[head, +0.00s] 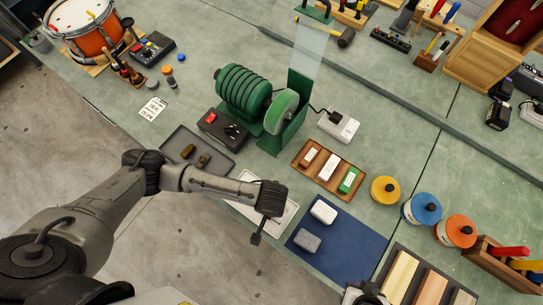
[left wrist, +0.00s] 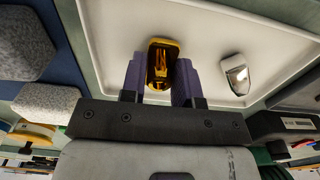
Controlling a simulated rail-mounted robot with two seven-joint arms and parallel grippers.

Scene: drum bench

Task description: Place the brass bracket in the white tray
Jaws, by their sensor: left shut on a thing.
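The brass bracket (left wrist: 162,62), shiny and golden, is between the two purple fingers of my left gripper (left wrist: 160,78), which is shut on it. Behind it in the left wrist view is the white tray (left wrist: 110,32); I cannot tell whether the bracket touches the tray floor. A shiny silver piece (left wrist: 236,78) lies in the tray, apart from the bracket. In the head view my left wrist is over the white tray (head: 291,208) and hides part of it, and the bracket is not visible there. My right gripper (head: 366,292) is at the bottom edge, its fingers unclear.
A dark tray (head: 226,162) with two small brownish pieces lies left of the white tray. A blue mat (head: 345,245) with two blocks lies to the right. A wooden tray of bars (head: 309,170) and a green grinding machine (head: 285,110) stand behind.

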